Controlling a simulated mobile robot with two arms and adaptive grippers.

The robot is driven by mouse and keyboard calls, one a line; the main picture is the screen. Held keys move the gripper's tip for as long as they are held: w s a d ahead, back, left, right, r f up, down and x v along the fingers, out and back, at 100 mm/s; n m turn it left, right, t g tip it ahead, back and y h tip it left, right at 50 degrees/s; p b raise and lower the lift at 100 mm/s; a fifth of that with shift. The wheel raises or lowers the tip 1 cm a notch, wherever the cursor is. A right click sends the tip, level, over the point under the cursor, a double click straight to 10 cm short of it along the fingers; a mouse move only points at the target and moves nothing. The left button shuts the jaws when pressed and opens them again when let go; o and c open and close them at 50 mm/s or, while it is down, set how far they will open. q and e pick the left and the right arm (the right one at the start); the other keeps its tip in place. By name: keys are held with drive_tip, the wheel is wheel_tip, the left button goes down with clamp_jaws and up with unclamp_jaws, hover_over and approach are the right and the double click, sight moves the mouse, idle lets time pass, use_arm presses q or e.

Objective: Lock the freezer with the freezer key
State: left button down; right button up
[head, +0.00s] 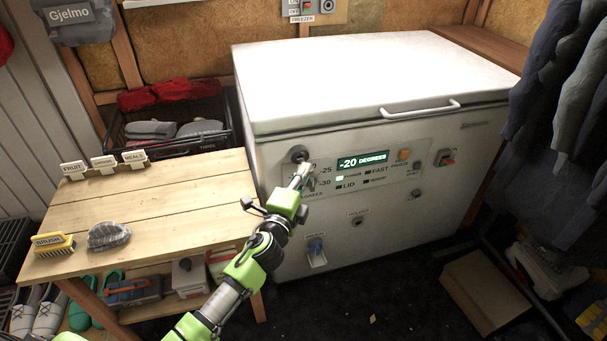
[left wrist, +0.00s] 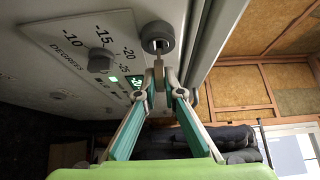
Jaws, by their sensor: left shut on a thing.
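The white freezer (head: 375,70) stands with its lid down. A dark round lock (head: 299,154) sits at the upper left of its front panel. It also shows in the left wrist view as a grey disc with a dark centre (left wrist: 158,36). My left gripper (head: 303,171) is just below the lock in the head view. In the left wrist view its fingertips (left wrist: 166,76) are close together, pointing at the disc. It is shut on the freezer key, which is mostly hidden between the fingers; how far it enters the lock cannot be told. My right gripper is not in view.
A grey dial (left wrist: 101,60) sits beside the lock. A wooden table (head: 150,200) stands left, with a brush (head: 53,243). Dark coats (head: 560,80) hang right; a cardboard box (head: 484,291) lies below.

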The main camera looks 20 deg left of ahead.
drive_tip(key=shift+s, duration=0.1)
use_arm(q)
drive_tip(key=shift+w+a, duration=0.15)
drive_tip(key=shift+w, duration=0.05)
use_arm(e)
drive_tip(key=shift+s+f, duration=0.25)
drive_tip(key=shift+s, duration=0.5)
use_arm(q)
drive_tip(key=shift+w+a, duration=0.2)
drive_tip(key=shift+w, duration=0.05)
drive_tip(key=shift+w+a, duration=0.1)
drive_tip(key=shift+w, duration=0.1)
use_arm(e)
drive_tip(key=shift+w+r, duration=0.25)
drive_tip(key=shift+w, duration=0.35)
use_arm(q)
drive_tip(key=shift+w+a, duration=0.15)
drive_tip(key=shift+w, duration=0.1)
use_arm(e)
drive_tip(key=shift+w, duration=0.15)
use_arm(q)
drive_tip(key=shift+w+a, duration=0.1)
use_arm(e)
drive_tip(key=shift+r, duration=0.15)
use_arm(q)
drive_tip(key=shift+w+a, duration=0.15)
drive_tip(key=shift+w, duration=0.2)
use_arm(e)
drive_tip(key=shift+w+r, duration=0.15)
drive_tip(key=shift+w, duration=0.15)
